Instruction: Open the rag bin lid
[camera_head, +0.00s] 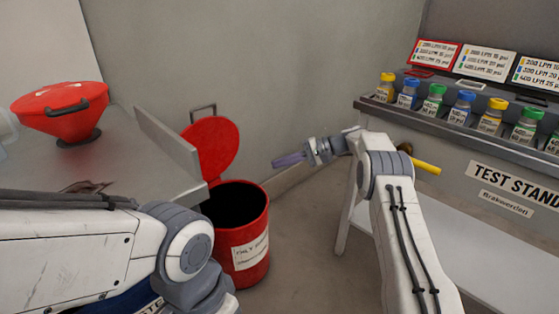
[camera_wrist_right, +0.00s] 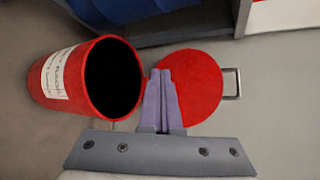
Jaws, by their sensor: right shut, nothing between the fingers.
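The red rag bin (camera_head: 246,262) stands on the floor between the left table and the test stand, with a white label on its front. Its red lid (camera_head: 211,150) stands up, hinged open at the back, with a grey handle at its top edge. The bin's dark opening shows. My right gripper (camera_head: 276,162) is shut and empty, to the right of the lid and apart from it in the head view. In the right wrist view, the gripper's fingers (camera_wrist_right: 161,88) overlap the lid (camera_wrist_right: 197,88), beside the bin (camera_wrist_right: 75,88). My left gripper is not in view; its arm covers the lower left.
A grey table with a raised edge plate (camera_head: 167,145) stands left of the bin, bearing a red funnel-like vessel (camera_head: 62,112). The test stand (camera_head: 480,165) on the right carries several capped sample bottles (camera_head: 433,100). The floor between is clear.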

